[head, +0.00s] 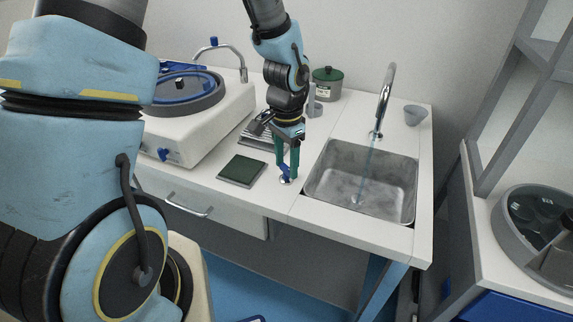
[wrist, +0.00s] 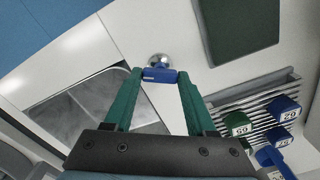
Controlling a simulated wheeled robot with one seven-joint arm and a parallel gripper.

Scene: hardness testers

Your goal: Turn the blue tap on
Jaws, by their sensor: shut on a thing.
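The blue tap (wrist: 158,75) is a small blue handle on a round chrome base on the white counter, left of the sink. My gripper (wrist: 157,76) has its two green fingers on either side of the blue handle and is shut on it. In the head view my gripper (head: 287,178) points down at the counter, and the fingers hide most of the tap. The chrome faucet (head: 385,100) stands behind the steel sink (head: 340,185), and a thin bluish stream of water runs from it into the basin.
A dark green pad (head: 242,170) lies left of my gripper. A white machine with a round top (head: 205,125) stands further left. A rack (wrist: 255,110) holds green and blue labelled blocks. A green-lidded jar (head: 327,85) and a grey cup (head: 414,115) stand at the back.

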